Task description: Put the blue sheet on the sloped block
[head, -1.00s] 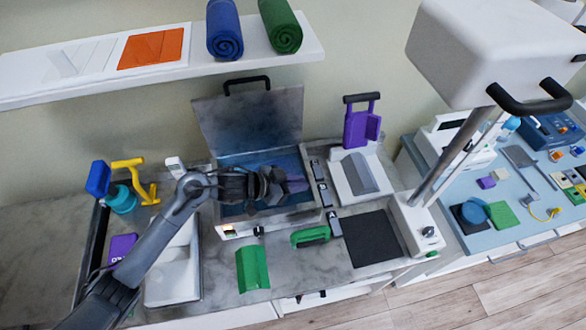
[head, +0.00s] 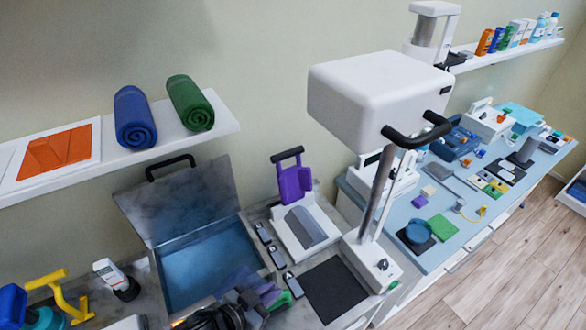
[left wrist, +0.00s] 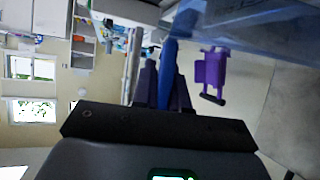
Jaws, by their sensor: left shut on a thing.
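My left gripper (head: 252,286) is at the bottom of the head view, at the front right corner of the open bath. It is shut on the blue sheet (left wrist: 169,58), which shows as a blue strip between the fingers in the left wrist view. How far the sheet spreads beyond the fingers is hard to tell. In the head view the sheet cannot be made out clearly. A grey sloped block (head: 306,228) sits on a white base to the right of the bath, apart from the gripper. My right gripper is not in view.
The bath (head: 205,265) has blue inside and its lid (head: 180,203) up. A purple handled piece (head: 293,184) stands behind the sloped block. Small dark devices (head: 277,257) lie between bath and base. A black mat (head: 340,289) and white column machine (head: 375,265) are to the right.

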